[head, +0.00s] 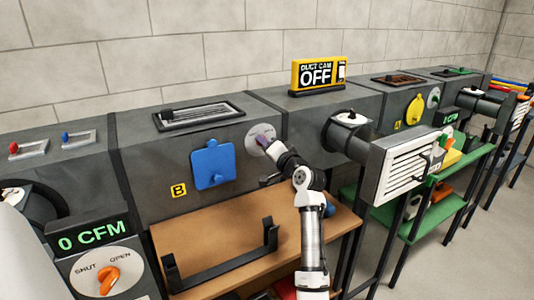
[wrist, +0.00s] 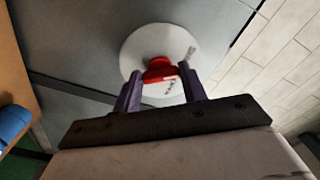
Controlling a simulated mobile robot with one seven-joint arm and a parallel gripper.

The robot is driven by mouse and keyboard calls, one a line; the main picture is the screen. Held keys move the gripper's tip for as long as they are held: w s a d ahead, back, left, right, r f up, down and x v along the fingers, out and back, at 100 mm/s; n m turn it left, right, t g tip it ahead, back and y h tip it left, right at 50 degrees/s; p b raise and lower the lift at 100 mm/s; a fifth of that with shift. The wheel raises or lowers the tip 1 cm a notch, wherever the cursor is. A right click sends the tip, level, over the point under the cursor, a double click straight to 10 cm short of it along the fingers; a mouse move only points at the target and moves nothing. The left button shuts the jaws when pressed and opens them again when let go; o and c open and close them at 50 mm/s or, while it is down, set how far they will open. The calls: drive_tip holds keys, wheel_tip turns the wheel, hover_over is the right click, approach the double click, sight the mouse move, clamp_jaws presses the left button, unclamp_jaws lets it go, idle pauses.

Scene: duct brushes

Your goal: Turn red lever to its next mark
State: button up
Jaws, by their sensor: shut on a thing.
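The red lever (wrist: 160,70) sits on a round white dial (wrist: 140,48) with small dark marks at its edge, seen in the wrist view. The lever itself is hidden there by my gripper. The marks are too small to read.
A blue cover (head: 212,164) is left of the dial. A brown bench (head: 215,227) with a black bracket (head: 225,258) lies below. A white louvred vent (head: 404,160) juts out at right. A small red switch (head: 14,148) is at far left.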

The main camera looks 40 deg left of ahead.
drive_tip(key=shift+f+n+b, duration=0.1)
drive_tip(key=shift+n+b, duration=0.25)
drive_tip(key=shift+n, duration=0.15)
idle(0.3)
drive_tip(key=o, duration=1)
drive_tip(key=shift+d, duration=0.15)
drive_tip(key=b+v, duration=0.1)
drive_tip(key=v, duration=1.2)
drive_tip(key=shift+s+d, duration=0.2)
drive_tip(key=shift+d, duration=0.1)
